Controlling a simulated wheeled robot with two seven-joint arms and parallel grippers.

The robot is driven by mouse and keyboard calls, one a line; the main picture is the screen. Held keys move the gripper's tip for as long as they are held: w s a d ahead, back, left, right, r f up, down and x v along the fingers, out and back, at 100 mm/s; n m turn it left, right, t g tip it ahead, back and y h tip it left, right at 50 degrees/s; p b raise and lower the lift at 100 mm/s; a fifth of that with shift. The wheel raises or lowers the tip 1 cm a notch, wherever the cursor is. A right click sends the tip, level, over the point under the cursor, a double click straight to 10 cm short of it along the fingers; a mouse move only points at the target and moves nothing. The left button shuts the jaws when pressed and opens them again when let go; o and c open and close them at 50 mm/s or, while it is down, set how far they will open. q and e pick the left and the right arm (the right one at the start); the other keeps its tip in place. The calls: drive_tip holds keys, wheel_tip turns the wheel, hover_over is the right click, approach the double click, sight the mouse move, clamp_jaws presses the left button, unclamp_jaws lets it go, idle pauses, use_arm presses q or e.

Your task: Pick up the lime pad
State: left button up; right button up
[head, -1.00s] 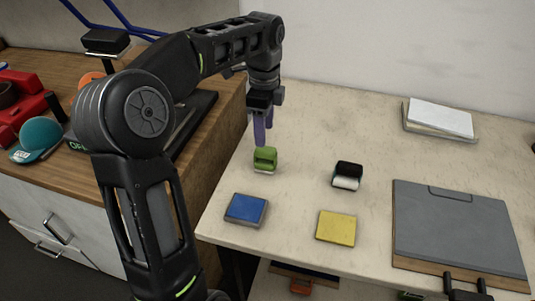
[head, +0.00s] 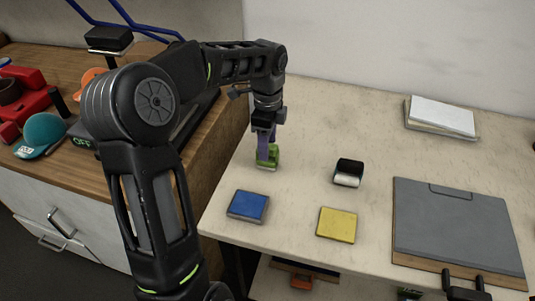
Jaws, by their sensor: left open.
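The lime pad (head: 273,153) is a small green block with a pale underside, standing on the light table toward its left side. My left gripper (head: 266,154) points down at it, its purple fingers reaching to the pad and partly covering it. The jaws are open, and I cannot tell whether they touch the pad. My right gripper (head: 466,281) shows only in part at the bottom right edge; its jaw state is unclear.
A blue pad (head: 248,206) and a yellow pad (head: 337,224) lie in front. A black and white block (head: 348,172) stands to the right. A grey clipboard (head: 455,228) and a paper stack (head: 440,116) are farther right. A wooden counter (head: 95,178) adjoins on the left.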

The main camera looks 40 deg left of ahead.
use_arm(q)
drive_tip(key=shift+f, duration=0.95)
clamp_jaws()
idle(0.3)
